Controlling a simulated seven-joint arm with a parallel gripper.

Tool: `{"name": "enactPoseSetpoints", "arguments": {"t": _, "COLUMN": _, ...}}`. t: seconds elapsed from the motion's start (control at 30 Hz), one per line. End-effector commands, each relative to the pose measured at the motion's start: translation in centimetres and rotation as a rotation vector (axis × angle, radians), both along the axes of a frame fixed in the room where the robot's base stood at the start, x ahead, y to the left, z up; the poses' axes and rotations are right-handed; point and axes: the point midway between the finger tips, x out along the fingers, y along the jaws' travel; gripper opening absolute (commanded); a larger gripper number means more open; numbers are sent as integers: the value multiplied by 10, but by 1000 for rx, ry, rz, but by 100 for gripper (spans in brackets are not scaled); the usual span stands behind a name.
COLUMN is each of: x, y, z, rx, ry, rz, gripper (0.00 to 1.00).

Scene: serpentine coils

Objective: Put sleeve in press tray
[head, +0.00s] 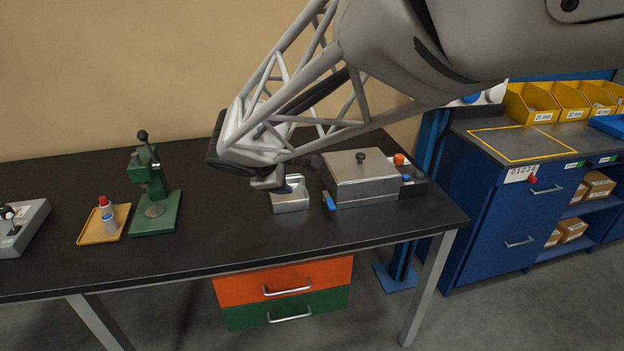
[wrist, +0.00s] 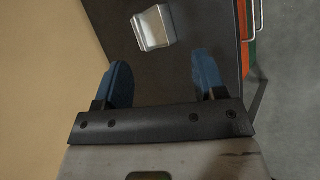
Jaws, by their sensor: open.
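My gripper (wrist: 163,82) is open, its two blue fingers wide apart with nothing between them. In the head view its end (head: 283,187) is at the small open metal bin (head: 291,203), partly covering it. A yellow tray (head: 88,238) lies left of the green press (head: 153,205). It bears a red-topped piece (head: 105,204) and a blue-grey cylindrical piece (head: 110,222). I cannot tell whether either is the sleeve.
A lidded metal box (head: 361,182) with an orange knob beside it stands just right of the bin. A grey device (head: 22,228) sits at the far left. The dark bench top (head: 225,225) is clear between press and bin. A blue cabinet (head: 500,205) stands right.

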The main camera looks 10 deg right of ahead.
Motion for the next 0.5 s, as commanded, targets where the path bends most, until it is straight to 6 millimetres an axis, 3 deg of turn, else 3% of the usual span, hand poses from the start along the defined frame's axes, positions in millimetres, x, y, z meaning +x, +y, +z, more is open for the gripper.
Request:
{"name": "enactPoseSetpoints", "arguments": {"t": 0.03, "x": -17, "y": -18, "z": 4, "rx": 51, "ry": -3, "rz": -74, "gripper": 65}}
{"name": "enactPoseSetpoints", "arguments": {"t": 0.2, "x": -77, "y": -60, "z": 9, "rx": 242, "ry": -7, "rz": -328, "gripper": 65}}
{"name": "enactPoseSetpoints", "arguments": {"t": 0.5, "x": -184, "y": -99, "z": 7, "rx": 587, "ry": -21, "rz": -759, "gripper": 65}}
